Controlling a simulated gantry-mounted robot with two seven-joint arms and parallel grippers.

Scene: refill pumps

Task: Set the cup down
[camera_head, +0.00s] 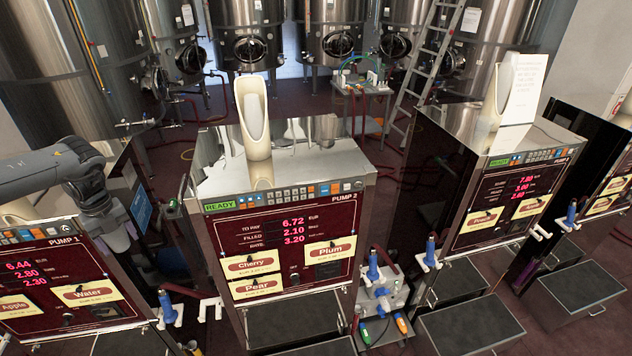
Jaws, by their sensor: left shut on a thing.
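My left arm comes in from the left above Pump 1 (65,262) and bends down behind its right side. My left gripper (120,236) is low between Pump 1 and Pump 2 (290,235). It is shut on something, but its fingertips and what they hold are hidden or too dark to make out. I cannot make out a cup clearly anywhere. My right gripper is not in view.
A cream scoop-shaped part (252,115) stands on Pump 2's shiny top. Blue-handled nozzles hang by white hooks, one on a grey box (385,300) right of Pump 2. Black platforms (470,325) lie in front. Steel tanks (250,40) and a ladder (430,65) stand behind.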

